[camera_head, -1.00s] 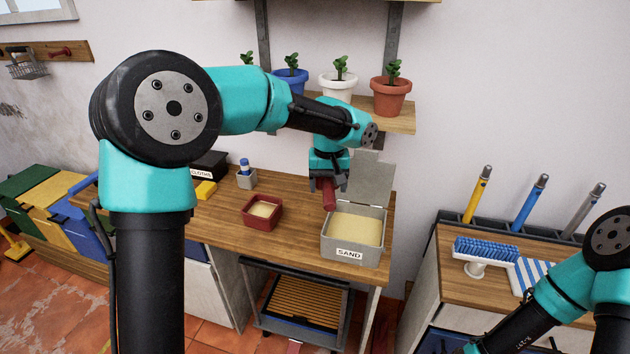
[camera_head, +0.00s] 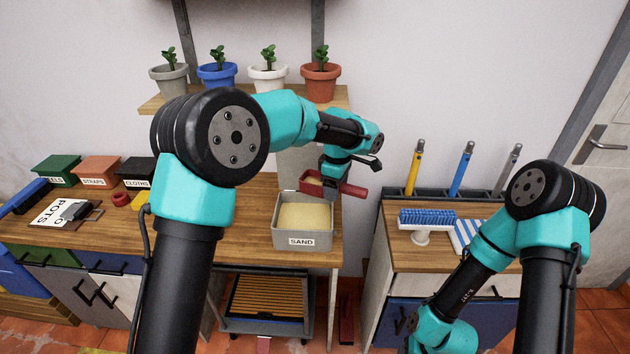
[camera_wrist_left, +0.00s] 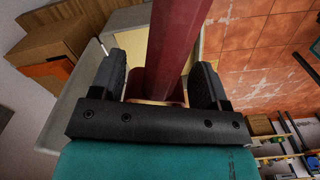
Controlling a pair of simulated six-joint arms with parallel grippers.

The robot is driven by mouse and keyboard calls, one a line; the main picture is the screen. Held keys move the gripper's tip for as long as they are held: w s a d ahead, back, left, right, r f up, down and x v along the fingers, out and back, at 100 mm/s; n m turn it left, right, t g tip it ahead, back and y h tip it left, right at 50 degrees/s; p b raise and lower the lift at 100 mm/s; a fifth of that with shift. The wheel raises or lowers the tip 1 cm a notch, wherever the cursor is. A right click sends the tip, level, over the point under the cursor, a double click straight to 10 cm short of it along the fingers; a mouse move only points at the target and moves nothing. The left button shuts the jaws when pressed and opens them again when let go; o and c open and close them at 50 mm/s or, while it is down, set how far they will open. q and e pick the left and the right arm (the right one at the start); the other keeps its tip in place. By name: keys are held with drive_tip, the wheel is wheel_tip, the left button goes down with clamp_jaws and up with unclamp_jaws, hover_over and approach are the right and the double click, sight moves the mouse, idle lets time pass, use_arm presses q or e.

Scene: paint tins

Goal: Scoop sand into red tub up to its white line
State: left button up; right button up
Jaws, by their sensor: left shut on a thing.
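My left gripper (camera_head: 331,189) is shut on the dark red handle of the scoop (camera_head: 311,186). The scoop is raised over the back right of the grey sand box (camera_head: 303,241), its handle pointing right, and sand shows in its bowl. The left wrist view shows the scoop's handle (camera_wrist_left: 177,45) between the two fingers. The box is open, holds pale sand (camera_head: 303,216) and bears a SAND label. The red tub does not show now; my left arm covers the worktop left of the box. My right gripper is out of view, below my right forearm.
Potted plants stand on a shelf (camera_head: 240,93) above the worktop. Labelled boxes, a red roll (camera_head: 121,199) and a POTS sign (camera_head: 58,212) are at the left.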

sight(350, 190)
use_arm(q)
drive_tip(key=d+n, duration=0.1)
drive_tip(key=d+f+n, duration=0.1)
drive_tip(key=d, duration=0.2)
drive_tip(key=shift+w+f+n, duration=0.3)
drive_tip(key=shift+f+n, duration=0.1)
drive_tip(key=shift+f, duration=0.1)
drive_tip(key=shift+a+f+h, duration=0.15)
drive_tip(key=shift+f+h, duration=0.05)
drive_tip(key=shift+h, duration=1.05)
drive_tip(key=shift+a+f+h, duration=0.15)
drive_tip(key=shift+f+h, duration=0.05)
drive_tip(key=shift+h, duration=1.05)
drive_tip(key=shift+a+r+g+h, duration=0.3)
drive_tip(key=shift+r+h, duration=0.15)
drive_tip(key=shift+h, duration=0.25)
drive_tip(key=shift+w+a+r+h, duration=0.15)
drive_tip(key=shift+r+h, duration=0.1)
drive_tip(key=shift+h, duration=0.25)
drive_tip(key=shift+s+a+r+h, duration=0.15)
drive_tip(key=shift+r+h, duration=0.1)
drive_tip(key=shift+h, duration=0.25)
drive_tip(key=shift+w+a+r+h, duration=0.1)
drive_tip(key=shift+a+r+h, duration=0.1)
drive_tip(key=shift+a+h, duration=0.3)
